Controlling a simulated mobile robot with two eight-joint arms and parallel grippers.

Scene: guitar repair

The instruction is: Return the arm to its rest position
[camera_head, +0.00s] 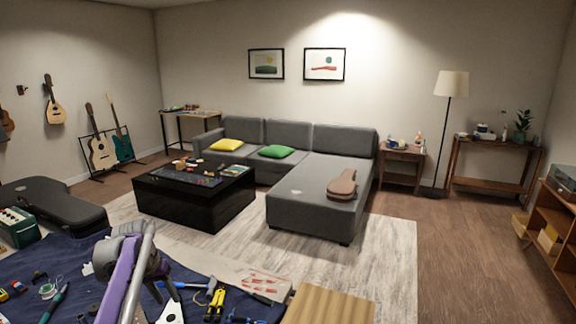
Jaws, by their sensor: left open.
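My left arm comes up from the bottom edge at the lower left, with a purple link and grey metal parts. My left gripper (138,250) is open above the blue cloth (60,262) on the workbench. I see nothing held in it, though its fingertips are hard to make out. It hides part of the cloth behind it. My right gripper is not in view.
Yellow-handled pliers (215,302), a hammer (190,285) and other small tools lie on the cloth. A green box (18,228) and a dark guitar case (50,203) are at left. A ridged tan board (328,305) is at right. Beyond are a black table (195,203) and grey sofa (310,205).

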